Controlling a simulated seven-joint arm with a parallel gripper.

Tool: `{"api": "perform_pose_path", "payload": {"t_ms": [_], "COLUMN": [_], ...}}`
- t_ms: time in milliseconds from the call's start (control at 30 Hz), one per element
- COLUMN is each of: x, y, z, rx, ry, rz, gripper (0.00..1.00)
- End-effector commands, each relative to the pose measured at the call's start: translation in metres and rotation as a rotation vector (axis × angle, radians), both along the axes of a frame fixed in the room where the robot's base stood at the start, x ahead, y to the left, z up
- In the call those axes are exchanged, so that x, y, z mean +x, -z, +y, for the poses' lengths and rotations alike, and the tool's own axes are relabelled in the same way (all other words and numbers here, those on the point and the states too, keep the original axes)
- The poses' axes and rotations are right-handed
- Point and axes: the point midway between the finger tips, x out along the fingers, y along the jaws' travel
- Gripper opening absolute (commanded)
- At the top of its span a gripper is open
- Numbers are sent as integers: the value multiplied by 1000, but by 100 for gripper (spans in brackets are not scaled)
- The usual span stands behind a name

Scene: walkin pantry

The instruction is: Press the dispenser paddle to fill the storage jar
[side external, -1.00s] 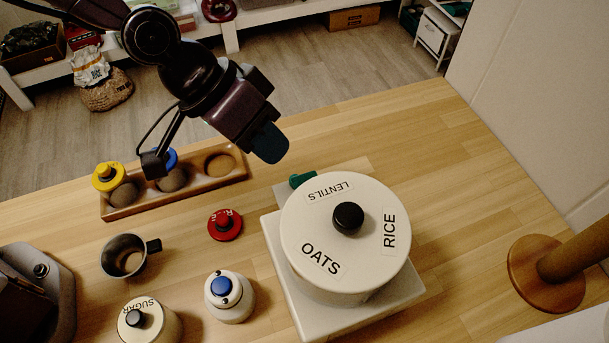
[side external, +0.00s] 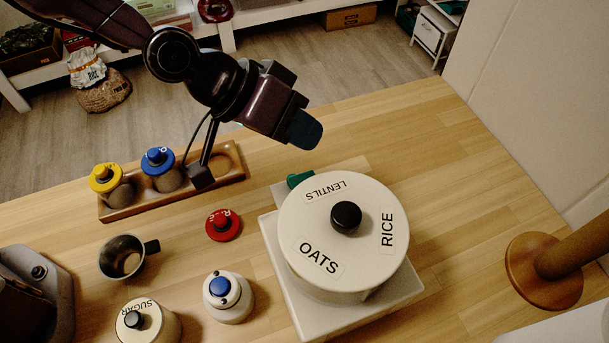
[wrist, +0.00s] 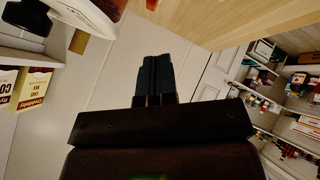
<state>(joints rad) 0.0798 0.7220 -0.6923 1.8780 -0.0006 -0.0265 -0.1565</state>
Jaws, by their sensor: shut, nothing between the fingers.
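The dispenser (side external: 345,265) is a large white drum with a black knob, labelled OATS, RICE and LENTILS, on a pale square base. A green part (side external: 300,179), perhaps the paddle, shows at its far left edge, mostly hidden by the drum. My gripper (side external: 305,130) is shut and empty, above and beyond the green part and apart from it. Its closed fingers (wrist: 155,78) show in the wrist view, with the white drum (wrist: 88,14) at top left. A red lid (side external: 223,225) lies on the counter. I see no open storage jar; any jar under the drum is hidden.
A wooden tray (side external: 236,172) holds a yellow-lidded jar (side external: 107,180) and a blue-lidded jar (side external: 160,168); its right hollow is empty. A metal cup (side external: 122,257), a sugar jar (side external: 148,325) and a white blue-knobbed jar (side external: 228,298) stand at front left. A wooden stand (side external: 540,270) is at right.

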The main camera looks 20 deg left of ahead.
Motion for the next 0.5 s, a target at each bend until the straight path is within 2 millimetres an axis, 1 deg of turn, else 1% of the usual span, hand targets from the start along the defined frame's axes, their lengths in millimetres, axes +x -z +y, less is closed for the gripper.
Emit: {"api": "perform_pose_path", "payload": {"t_ms": [33, 200, 333, 500], "x": [-1, -1, -1, 0], "y": [9, 33, 47, 57], "z": [0, 0, 0, 0], "rx": [1, 1, 0, 0], "ry": [1, 1, 1, 2], "rz": [4, 4, 3, 0], "gripper": [0, 0, 0, 0]}}
